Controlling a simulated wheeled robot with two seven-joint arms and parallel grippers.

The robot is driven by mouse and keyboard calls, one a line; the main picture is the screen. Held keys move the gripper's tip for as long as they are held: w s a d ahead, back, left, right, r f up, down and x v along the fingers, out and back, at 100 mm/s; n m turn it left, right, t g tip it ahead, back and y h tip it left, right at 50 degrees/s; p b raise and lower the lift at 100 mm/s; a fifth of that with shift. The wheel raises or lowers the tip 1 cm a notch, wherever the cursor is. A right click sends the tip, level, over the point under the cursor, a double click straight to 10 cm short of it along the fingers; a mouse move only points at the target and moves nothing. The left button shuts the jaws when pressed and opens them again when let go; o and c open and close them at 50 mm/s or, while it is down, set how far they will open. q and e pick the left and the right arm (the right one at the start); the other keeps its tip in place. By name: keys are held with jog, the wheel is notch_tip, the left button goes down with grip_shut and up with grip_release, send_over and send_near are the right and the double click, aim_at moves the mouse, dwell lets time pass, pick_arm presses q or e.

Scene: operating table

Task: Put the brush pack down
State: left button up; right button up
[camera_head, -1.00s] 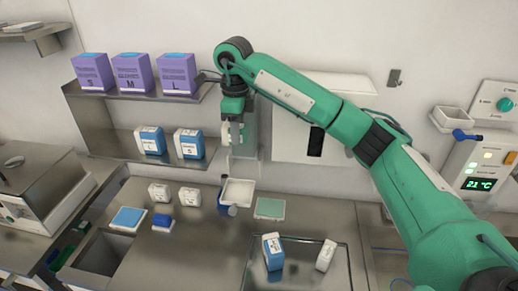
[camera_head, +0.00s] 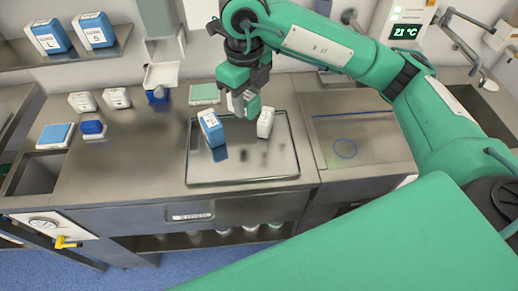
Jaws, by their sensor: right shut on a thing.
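My right gripper (camera_head: 244,104) points down above the back edge of the metal tray (camera_head: 240,181). It is shut on a small pale pack, the brush pack (camera_head: 236,103), which shows only in part between the fingers. The gripper hangs between a blue-and-white pack (camera_head: 212,130) and a white pack (camera_head: 265,122), both in the tray. I cannot tell how high the held pack is above the tray. My left gripper is not in view.
The front and middle of the tray are bare. White boxes (camera_head: 82,102), a blue item (camera_head: 92,128) and a green pad (camera_head: 204,94) lie to the left. A sink (camera_head: 355,135) is to the right. A shelf with blue boxes (camera_head: 96,31) is at the back left.

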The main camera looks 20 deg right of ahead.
jog(key=shift+s+d+f, duration=0.1)
jog(key=shift+s+f, duration=0.2)
jog(key=shift+f, duration=0.1)
jog(key=p, duration=0.3)
send_over(252, 163)
notch_tip(252, 163, down, 15)
jog(key=shift+f, duration=0.2)
notch_tip(252, 163, down, 4)
jog(key=shift+p, duration=0.35)
jog(key=shift+f, duration=0.1)
jog(key=shift+f, duration=0.15)
jog(key=o, duration=1)
